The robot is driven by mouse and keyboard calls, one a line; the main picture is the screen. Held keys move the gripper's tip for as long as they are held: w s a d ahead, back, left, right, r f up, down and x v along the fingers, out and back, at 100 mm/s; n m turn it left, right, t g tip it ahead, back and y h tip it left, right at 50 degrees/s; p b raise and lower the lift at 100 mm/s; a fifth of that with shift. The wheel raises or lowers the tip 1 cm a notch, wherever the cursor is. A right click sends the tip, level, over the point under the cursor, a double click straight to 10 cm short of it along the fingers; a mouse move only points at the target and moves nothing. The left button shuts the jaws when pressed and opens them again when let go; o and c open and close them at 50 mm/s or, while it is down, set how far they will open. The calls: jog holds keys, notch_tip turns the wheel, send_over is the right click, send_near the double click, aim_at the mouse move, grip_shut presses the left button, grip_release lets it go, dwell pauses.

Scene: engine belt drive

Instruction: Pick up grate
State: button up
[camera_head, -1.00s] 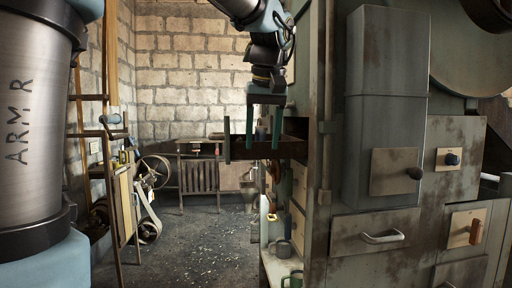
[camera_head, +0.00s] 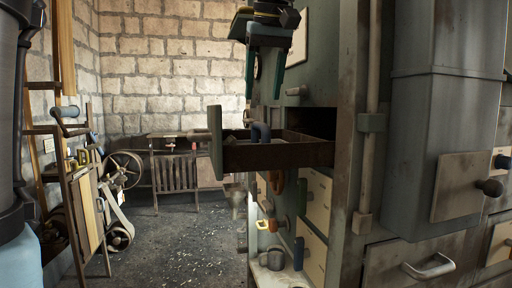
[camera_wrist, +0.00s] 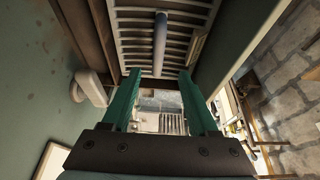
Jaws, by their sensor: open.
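The grate (camera_wrist: 190,28) is a pale slatted panel with a blue-grey bar handle (camera_wrist: 160,45), lying inside the open drawer in the wrist view. In the head view the blue handle (camera_head: 261,131) shows above the drawer's rim, and the slats are mostly hidden by the drawer wall. My gripper (camera_head: 264,96) has two green fingers, spread apart and empty, above the drawer and the handle. In the wrist view my gripper (camera_wrist: 160,74) has its fingers on either side of the handle's line, apart from it.
The open drawer (camera_head: 275,156) juts left from the large grey-green cabinet (camera_head: 415,120). A knob (camera_head: 297,91) sits on the cabinet face above the drawer. A ladder and frame (camera_head: 85,200) stand at the left.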

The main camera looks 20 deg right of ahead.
aim_at(260, 124)
jog(key=x, duration=0.4)
jog(key=shift+p, duration=0.3)
jog(key=shift+p+x, duration=1.15)
jog(key=shift+x, duration=1.5)
jog(key=shift+d, duration=0.1)
grip_shut()
jog(key=shift+r, duration=0.1)
